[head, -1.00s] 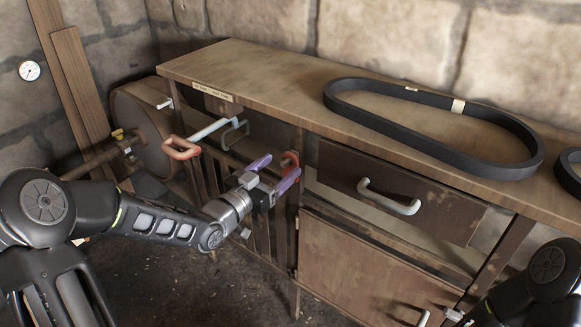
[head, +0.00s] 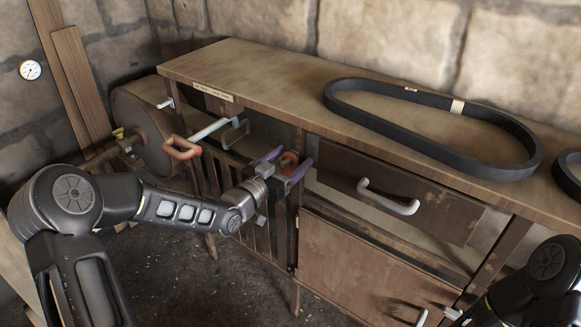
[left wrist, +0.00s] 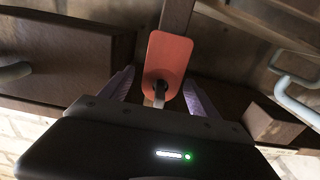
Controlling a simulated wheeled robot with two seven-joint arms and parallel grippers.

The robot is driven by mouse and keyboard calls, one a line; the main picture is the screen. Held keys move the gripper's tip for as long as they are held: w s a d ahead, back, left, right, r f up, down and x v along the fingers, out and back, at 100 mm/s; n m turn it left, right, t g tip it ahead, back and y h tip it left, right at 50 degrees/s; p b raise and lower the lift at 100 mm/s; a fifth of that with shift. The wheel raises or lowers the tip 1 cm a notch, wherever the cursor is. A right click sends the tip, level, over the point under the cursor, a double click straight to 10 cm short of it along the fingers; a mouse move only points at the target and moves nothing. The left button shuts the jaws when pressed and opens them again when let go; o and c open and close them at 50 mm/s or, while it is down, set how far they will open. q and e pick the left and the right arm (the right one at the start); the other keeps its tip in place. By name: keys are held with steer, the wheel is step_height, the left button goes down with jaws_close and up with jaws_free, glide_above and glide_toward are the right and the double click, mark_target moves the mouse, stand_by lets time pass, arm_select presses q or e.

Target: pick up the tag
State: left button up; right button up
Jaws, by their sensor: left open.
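The tag is a flat red-orange plate (left wrist: 170,58) with rounded corners and a dark hole near its lower end, in the left wrist view. It hangs against a wooden post of the cabinet. In the left wrist view the fingers (left wrist: 159,92) flank the tag's lower part, with gaps visible on both sides. A small dark peg or hook shows at the tag's hole.
A wooden cabinet (head: 270,68) carries a large black belt (head: 432,168) on top. A drawer with a pale handle (head: 388,198) is right of the gripper. A red-ended lever (head: 181,148) and a round drum (head: 140,125) are left.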

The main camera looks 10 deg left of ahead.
arm_select(q)
steer(key=c, duration=1.4)
steer(key=shift+r, duration=0.1)
steer(key=shift+r, duration=0.1)
steer(key=b+v, duration=0.1)
steer(key=v, duration=1.7)
steer(key=shift+r, duration=0.1)
